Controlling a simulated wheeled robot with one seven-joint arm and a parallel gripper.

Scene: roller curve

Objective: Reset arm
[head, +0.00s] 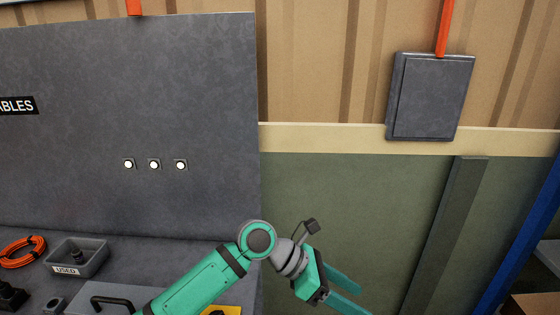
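My arm (205,278) is green and grey and rises from the bottom of the head view, bending at a round joint. My gripper (362,301) is at the bottom centre-right and points down to the right. Its two teal fingers are apart, with nothing seen between them. The lower fingertip is at the bottom edge of the picture. The gripper is right of the grey workbench and in front of the green wall panel (350,205).
A grey back panel (200,90) with three white buttons (154,164) stands at left. The bench holds an orange cable coil (22,251), a tray marked USED (92,262) and a black handle (110,300). A grey box (431,97) hangs on the wall. A blue post (520,240) stands at right.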

